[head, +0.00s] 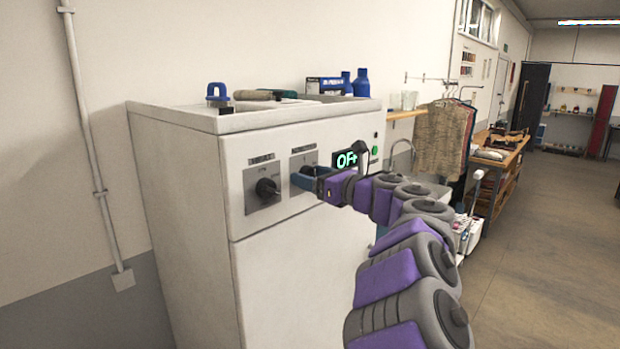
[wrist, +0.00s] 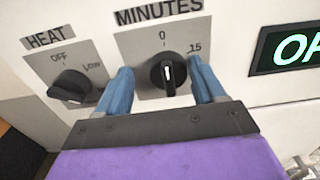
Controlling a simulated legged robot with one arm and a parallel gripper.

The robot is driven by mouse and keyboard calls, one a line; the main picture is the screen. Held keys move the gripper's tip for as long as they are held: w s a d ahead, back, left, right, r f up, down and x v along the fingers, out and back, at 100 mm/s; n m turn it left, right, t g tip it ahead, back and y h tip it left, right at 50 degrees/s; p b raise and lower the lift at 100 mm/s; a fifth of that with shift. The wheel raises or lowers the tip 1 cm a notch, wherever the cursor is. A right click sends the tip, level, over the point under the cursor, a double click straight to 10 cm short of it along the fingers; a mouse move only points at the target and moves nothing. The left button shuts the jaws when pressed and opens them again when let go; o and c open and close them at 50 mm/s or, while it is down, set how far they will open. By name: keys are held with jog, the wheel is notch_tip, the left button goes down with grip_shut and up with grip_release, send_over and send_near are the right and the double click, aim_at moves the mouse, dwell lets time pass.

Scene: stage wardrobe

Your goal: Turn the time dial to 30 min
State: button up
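The time dial (wrist: 168,75) is a round black knob on a grey plate marked MINUTES, with 0 at the top and 15 at the upper right. Its white pointer line stands about upright, toward 0. My gripper (wrist: 161,86) is open, with one blue finger on each side of the knob and a gap showing on both sides. In the head view my gripper (head: 309,182) is at the right-hand plate on the machine's front and hides the knob. The 30 mark is not visible.
The heat dial (wrist: 71,86) sits just left of my left finger; it also shows in the head view (head: 267,188). A display (head: 347,158) with green letters is to the right.

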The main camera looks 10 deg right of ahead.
jog(key=shift+w+d, duration=0.15)
jog(key=shift+d, duration=0.95)
jog(key=shift+a, duration=1)
jog(key=c, duration=0.4)
jog(key=shift+w+d, duration=0.1)
jog(key=c, duration=0.3)
jog(key=shift+d, duration=0.3)
jog(key=c, duration=0.3)
jog(key=shift+a, duration=0.15)
